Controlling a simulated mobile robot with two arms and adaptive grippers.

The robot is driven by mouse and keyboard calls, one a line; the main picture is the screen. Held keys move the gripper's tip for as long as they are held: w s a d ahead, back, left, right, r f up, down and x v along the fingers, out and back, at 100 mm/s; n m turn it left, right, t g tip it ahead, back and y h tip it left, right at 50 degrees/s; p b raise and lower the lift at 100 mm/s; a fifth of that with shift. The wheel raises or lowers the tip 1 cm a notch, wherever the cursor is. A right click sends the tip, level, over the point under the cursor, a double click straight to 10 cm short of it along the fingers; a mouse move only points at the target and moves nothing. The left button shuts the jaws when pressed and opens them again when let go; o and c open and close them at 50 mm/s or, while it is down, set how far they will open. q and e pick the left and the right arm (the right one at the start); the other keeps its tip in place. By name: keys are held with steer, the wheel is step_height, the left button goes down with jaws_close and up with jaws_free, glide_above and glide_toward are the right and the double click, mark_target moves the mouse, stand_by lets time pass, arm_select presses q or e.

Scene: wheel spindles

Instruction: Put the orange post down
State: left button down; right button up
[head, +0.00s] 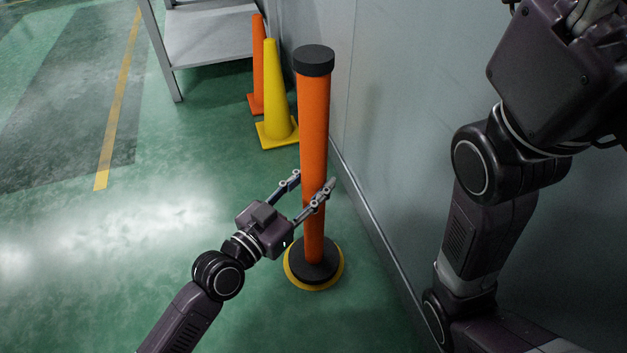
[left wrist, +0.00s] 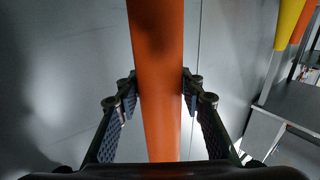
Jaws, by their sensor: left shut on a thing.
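The orange post (head: 314,125) stands upright in the head view, with a black cap and a dark round base. Its base is over a yellow ring or disc (head: 290,275) on the green floor; I cannot tell whether it touches it. My left gripper (head: 315,186) is shut on the post's lower half, with a finger on each side. In the left wrist view the post (left wrist: 158,80) runs between the two fingertips (left wrist: 158,88). My right arm is at the right of the head view, but its fingers cannot be made out.
A yellow cone (head: 271,95) and an orange cone (head: 257,70) stand behind the post. A grey metal table (head: 210,40) is at the back. A grey wall (head: 400,130) runs close along the right. Open green floor (head: 70,250) lies to the left.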

arm_select(q)
steer(key=c, duration=1.7)
jaws_free()
steer(key=o, duration=0.4)
